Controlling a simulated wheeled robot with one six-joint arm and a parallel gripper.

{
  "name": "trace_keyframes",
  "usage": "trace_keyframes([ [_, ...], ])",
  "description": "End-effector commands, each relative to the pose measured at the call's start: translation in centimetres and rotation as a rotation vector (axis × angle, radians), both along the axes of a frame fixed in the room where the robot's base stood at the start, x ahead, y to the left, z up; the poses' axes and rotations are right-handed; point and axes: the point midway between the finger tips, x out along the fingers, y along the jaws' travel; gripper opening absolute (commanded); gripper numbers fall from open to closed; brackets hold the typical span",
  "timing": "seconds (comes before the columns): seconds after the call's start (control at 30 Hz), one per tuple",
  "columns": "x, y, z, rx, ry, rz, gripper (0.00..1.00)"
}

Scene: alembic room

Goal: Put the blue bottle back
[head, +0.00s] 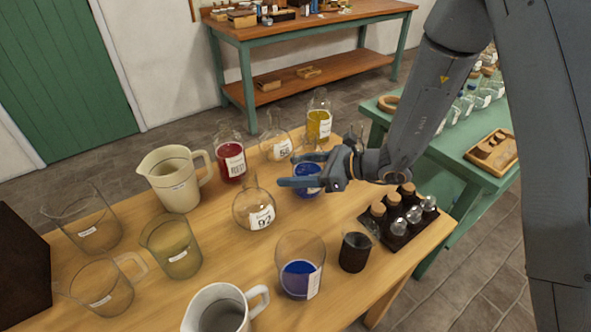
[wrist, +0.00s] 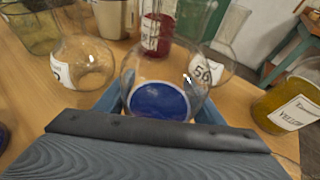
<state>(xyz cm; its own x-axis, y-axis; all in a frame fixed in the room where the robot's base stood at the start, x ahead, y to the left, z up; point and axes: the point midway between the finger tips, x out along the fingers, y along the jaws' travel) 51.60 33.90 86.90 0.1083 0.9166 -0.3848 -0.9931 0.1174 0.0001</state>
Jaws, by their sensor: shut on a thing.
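The blue bottle (head: 308,190) is a round clear glass flask with blue liquid low inside it. It is among the other flasks on the wooden table (head: 232,262). My gripper (head: 303,169) reaches in from the right, with one finger on each side of the bottle. In the wrist view the bottle (wrist: 160,99) sits between the two fingers of my gripper (wrist: 160,108), which is shut on it. The bottle looks upright. I cannot tell whether its base touches the table. My gripper hides part of the bottle in the head view.
Close around stand flask 92 (head: 254,209), flask 56 (head: 276,147), a red flask (head: 231,160) and a yellow flask (head: 319,124). A beaker of blue liquid (head: 299,278), a dark cup (head: 355,252) and a bottle rack (head: 395,232) are nearer. A green table (head: 455,150) stands right.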

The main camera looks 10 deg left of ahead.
Motion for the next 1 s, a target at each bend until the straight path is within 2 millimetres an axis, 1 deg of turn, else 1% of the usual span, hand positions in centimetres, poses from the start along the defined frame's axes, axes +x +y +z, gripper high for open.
trace_keyframes([
  [0.2, 0.0, 0.0, -0.3, 0.001, -0.001, 0.000, 0.02],
  [0.23, 0.0, 0.0, -0.3, 0.000, 0.000, 0.000, 0.66],
  [0.3, 0.0, 0.0, -0.3, 0.000, 0.000, 0.000, 0.78],
  [0.33, 0.0, 0.0, -0.3, 0.000, 0.000, 0.000, 0.81],
  [0.6, 0.0, 0.0, -0.3, 0.000, 0.000, 0.000, 0.81],
  [0.7, 0.0, 0.0, 0.1, 0.000, 0.000, 0.000, 0.81],
  [0.77, 0.0, -0.6, 0.3, 0.000, -0.001, -0.002, 0.81],
  [0.87, -0.1, -2.0, 0.8, 0.000, -0.001, -0.004, 0.81],
  [1.0, -0.3, -4.8, 1.9, 0.000, -0.001, -0.006, 0.81],
])
